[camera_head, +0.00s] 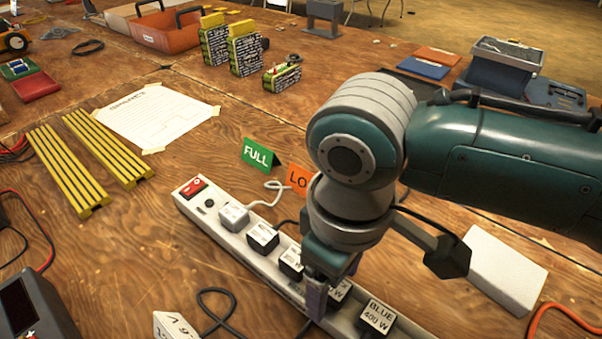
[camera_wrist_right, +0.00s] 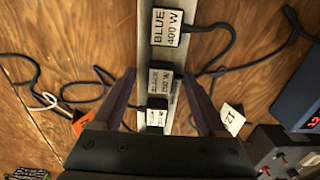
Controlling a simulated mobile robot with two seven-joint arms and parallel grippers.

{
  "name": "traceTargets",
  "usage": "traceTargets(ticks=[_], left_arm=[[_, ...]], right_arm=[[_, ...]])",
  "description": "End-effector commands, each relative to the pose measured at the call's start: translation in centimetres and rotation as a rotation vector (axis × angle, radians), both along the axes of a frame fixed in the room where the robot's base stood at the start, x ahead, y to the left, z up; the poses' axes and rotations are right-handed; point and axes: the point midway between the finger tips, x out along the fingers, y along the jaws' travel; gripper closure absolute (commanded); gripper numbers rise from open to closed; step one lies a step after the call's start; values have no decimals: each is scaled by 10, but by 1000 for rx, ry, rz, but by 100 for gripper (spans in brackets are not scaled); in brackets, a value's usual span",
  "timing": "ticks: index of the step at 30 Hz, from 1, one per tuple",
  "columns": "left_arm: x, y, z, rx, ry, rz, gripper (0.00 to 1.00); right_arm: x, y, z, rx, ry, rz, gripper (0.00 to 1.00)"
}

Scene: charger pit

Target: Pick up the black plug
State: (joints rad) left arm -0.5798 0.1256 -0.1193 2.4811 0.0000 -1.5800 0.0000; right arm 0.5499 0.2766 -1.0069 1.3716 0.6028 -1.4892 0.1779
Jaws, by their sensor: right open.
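The black plug (camera_wrist_right: 161,82), a dark block with a white label reading BLACK, sits in the power strip (camera_wrist_right: 149,45) in the right wrist view. In the head view the black plug (camera_head: 342,289) is partly hidden by my right gripper. My right gripper (camera_head: 325,292) points down at the strip. In the right wrist view its fingers (camera_wrist_right: 160,74) are open, one on each side of the strip and the black plug. Nothing is held; I cannot tell whether the fingers touch anything. My left gripper is not in view.
The blue-labelled plug (camera_head: 377,318) sits beside the black one; another plug (camera_head: 290,262) is on its other side. Cables lie near the strip. A green FULL sign (camera_head: 261,155) and an orange sign (camera_head: 299,178) stand behind. A white block (camera_head: 505,268) lies right.

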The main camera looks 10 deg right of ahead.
Motion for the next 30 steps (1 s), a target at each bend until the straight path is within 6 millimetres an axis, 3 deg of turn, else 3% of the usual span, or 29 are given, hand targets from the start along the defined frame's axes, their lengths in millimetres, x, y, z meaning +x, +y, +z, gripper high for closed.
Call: traceTargets(ticks=[2,20,30], left_arm=[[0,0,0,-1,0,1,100],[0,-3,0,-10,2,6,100],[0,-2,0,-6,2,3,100]], right_arm=[[0,0,0,0,0,0,31],[0,0,0,0,0,-1,98],[0,0,1,0,0,-1,100]])
